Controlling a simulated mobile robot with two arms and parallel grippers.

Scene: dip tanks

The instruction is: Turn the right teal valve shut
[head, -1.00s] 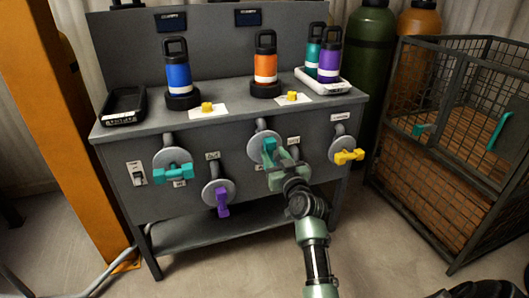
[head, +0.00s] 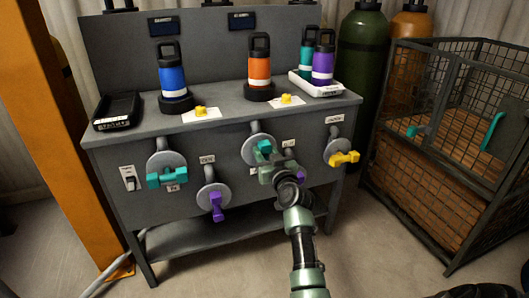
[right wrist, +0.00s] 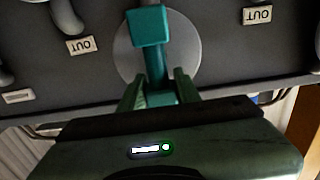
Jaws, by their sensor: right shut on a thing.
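The right teal valve (head: 264,146) is on the front panel of the grey bench, on a round grey disc. My right gripper (head: 264,162) is shut on its handle, partly hiding it in the head view. In the right wrist view, the teal handle (right wrist: 150,27) stands up the picture across the grey disc, its lower end between the two green fingers of my right gripper (right wrist: 160,92). The left teal valve (head: 167,178) has its handle lying sideways. My left gripper is not in view.
A purple valve (head: 216,205) is to the left of my right gripper and a yellow valve (head: 343,158) to its right. Bottles, including a blue one (head: 172,75), stand on the bench top (head: 225,108). A wire cage (head: 440,150) stands at the right.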

